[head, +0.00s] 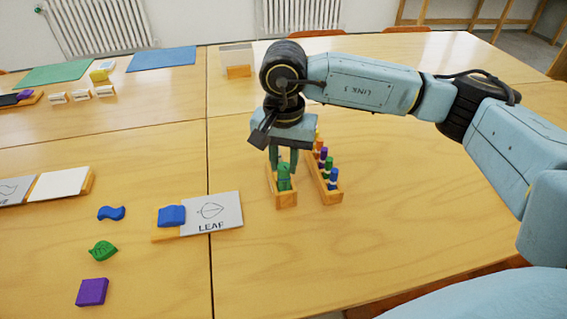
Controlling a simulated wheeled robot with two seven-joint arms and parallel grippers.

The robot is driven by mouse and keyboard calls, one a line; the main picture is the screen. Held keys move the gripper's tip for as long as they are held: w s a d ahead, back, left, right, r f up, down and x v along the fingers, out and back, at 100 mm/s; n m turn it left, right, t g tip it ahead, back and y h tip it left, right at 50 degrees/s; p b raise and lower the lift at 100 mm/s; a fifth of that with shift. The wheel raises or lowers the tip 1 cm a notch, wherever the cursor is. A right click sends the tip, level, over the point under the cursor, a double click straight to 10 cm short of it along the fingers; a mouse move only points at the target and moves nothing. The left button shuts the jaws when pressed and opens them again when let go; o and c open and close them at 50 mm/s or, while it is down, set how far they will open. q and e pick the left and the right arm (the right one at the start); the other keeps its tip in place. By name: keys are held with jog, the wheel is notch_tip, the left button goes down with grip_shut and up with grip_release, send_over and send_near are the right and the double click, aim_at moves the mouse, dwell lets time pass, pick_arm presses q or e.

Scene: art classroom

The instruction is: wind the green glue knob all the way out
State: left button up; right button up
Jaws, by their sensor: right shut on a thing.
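My right gripper (284,168) points down over a narrow wooden tray (287,201) on the table. It is shut on a green piece, the green glue knob (284,183), at the near end of that tray. The fingers and palm hide its upper part and most of the tray behind it. I cannot tell from here how far the knob is wound. My left gripper is out of view.
Close to the right, a second wooden tray (333,198) holds several coloured sticks upright. A LEAF card (212,213) with a blue block (172,216) lies to the left. A blue wave (111,213), green leaf (103,251) and purple square (92,292) lie loose. The table's right side is clear.

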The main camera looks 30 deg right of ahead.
dwell(0.5)
jog(key=m, duration=0.3)
jog(key=shift+o, duration=1.2)
jog(key=shift+m, duration=0.7)
jog(key=o, duration=1.2)
jog(key=shift+o, duration=0.2)
jog(key=shift+r+p, duration=1.75)
jog(key=shift+r, duration=1.3)
